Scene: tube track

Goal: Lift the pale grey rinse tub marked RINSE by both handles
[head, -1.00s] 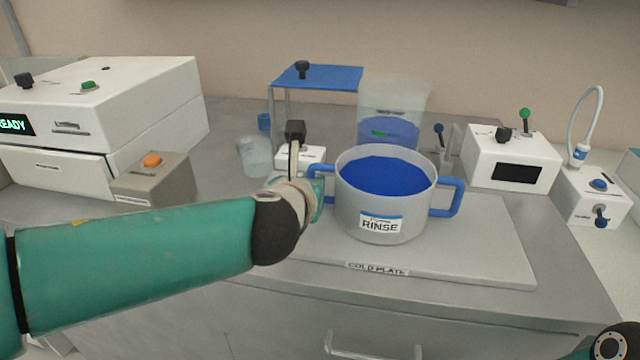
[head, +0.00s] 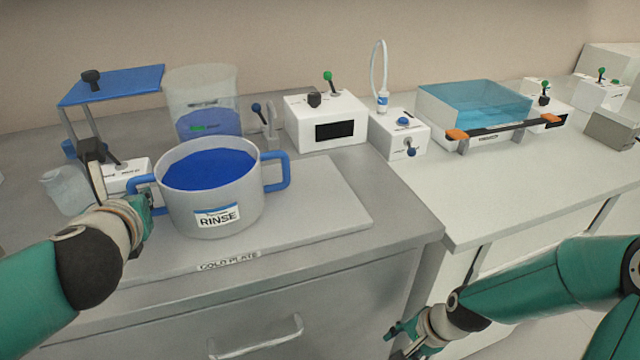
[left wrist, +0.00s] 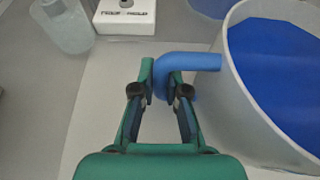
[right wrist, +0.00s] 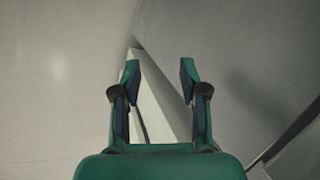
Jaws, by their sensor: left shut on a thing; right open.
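The pale grey rinse tub (head: 185,215), marked RINSE and filled with blue, stands upright on the cold plate (head: 325,205). It has a blue left handle (head: 142,183) and a blue right handle (head: 284,170). My left gripper (head: 147,203) is at the left handle. In the left wrist view its fingers (left wrist: 160,78) are shut on that handle (left wrist: 195,62), beside the tub wall (left wrist: 240,95). My right gripper (head: 393,342) is open and empty, low in front of the counter and well below the right handle. Its spread fingers also show in the right wrist view (right wrist: 160,72).
Behind the tub stand a clear vessel with blue liquid (head: 205,90) and a blue-topped stand (head: 115,85). A white box with a dark screen (head: 325,122) and a hose unit (head: 398,133) are to the right. The plate right of the tub is clear.

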